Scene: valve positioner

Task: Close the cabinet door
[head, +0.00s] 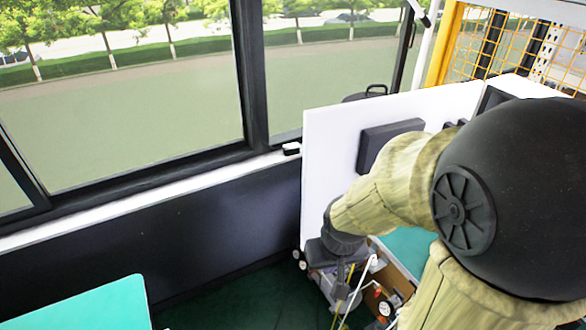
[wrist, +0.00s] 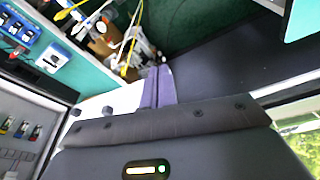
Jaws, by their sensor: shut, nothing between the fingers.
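A white upright panel (head: 330,145), which appears to be the cabinet door, stands out in the right half of the head view. A dark box (head: 388,142) is on its face. My arm covers its right and lower parts. My gripper (head: 338,268) points down low by the panel, beside a cluttered compartment. In the wrist view its purple-grey fingers (wrist: 158,86) are together with nothing between them. A white surface (wrist: 125,98) with dark knobs lies close left of the fingers. I cannot tell whether they touch it.
The compartment holds cables and gauges (head: 380,298); they also show in the wrist view (wrist: 112,32). A teal tabletop (head: 85,308) is at lower left. A dark wall (head: 170,235) under the windows is behind. Green floor (head: 250,300) is clear between tabletop and compartment.

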